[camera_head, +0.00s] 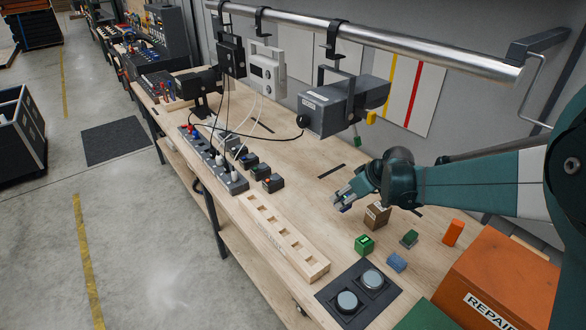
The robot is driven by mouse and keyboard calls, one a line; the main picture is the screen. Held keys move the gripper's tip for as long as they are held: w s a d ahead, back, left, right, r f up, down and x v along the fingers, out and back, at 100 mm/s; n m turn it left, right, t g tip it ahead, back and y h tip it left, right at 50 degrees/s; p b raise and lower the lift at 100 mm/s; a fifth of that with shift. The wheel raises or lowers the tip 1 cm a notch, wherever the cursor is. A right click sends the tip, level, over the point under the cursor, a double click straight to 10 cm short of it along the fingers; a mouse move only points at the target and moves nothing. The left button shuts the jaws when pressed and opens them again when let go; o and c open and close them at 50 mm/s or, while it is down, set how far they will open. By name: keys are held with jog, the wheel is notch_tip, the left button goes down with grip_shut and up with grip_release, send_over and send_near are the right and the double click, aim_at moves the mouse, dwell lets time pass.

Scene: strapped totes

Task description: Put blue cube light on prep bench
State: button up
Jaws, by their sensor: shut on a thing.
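My gripper (343,200) is over the right part of the wooden prep bench (300,170), pointing left and down. Its fingers are shut on a small dark blue thing (347,208), which looks like the blue cube light. Only a little of it shows below the fingers, and whether it touches the bench is unclear. Another blue block (397,261) lies on the bench to the lower right, apart from my gripper.
A brown box (377,215), a green cube (364,245), a dark green block (409,239) and an orange block (453,232) stand near my gripper. A slotted wooden rack (285,238) lies along the front edge. A grey device (342,104) hangs from the rail. Bare bench lies left of my gripper.

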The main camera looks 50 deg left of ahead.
jog(key=shift+f, duration=0.1)
jog(key=shift+f, duration=3)
jog(key=shift+f, duration=0.15)
jog(key=shift+f, duration=1.75)
jog(key=shift+f, duration=0.15)
jog(key=o, duration=1)
jog(key=shift+r, duration=0.25)
